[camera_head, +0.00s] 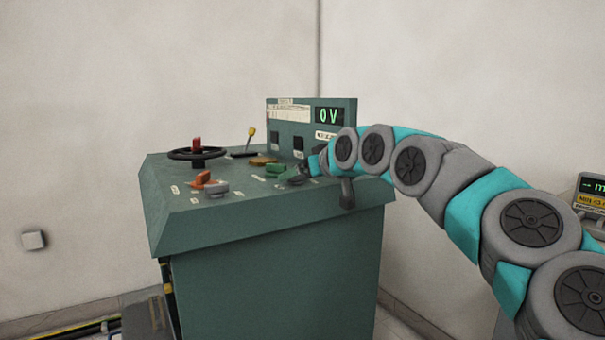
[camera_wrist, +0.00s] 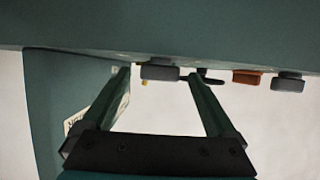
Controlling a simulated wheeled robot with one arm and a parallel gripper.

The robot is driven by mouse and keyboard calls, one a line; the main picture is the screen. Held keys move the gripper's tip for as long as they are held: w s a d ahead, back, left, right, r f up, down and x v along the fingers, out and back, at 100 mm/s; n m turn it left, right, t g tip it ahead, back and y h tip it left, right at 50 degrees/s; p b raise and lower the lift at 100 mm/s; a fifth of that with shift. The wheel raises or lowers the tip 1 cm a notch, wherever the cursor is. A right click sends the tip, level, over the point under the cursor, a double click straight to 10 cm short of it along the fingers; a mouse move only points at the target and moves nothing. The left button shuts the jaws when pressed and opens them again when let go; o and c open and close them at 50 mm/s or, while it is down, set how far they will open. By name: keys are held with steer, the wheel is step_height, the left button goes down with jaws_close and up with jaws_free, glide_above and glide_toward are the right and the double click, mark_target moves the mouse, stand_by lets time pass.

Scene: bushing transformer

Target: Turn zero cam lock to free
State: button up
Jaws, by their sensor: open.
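No label is readable enough to tell which control is the zero cam lock. My gripper (camera_head: 305,172) is low over the right side of the green console top. In the wrist view, which looks upside down, its two green fingers (camera_wrist: 160,80) are open. A grey knob (camera_wrist: 160,71) shows between the fingertips, and I cannot tell whether they touch it. A green knob (camera_head: 276,169) is just left of my gripper in the head view. An orange knob (camera_head: 203,179) and another grey knob (camera_head: 216,188) sit further left; they also show in the wrist view as orange (camera_wrist: 246,76) and grey (camera_wrist: 287,82).
The console (camera_head: 270,270) has a black handwheel (camera_head: 197,154), a yellow-tipped lever (camera_head: 251,135) and an upright panel with a display (camera_head: 328,116) reading 0 V. A second instrument (camera_head: 591,192) is at the far right.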

steer(key=c, duration=1.4)
steer(key=shift+o, duration=0.2)
steer(key=shift+f, duration=0.1)
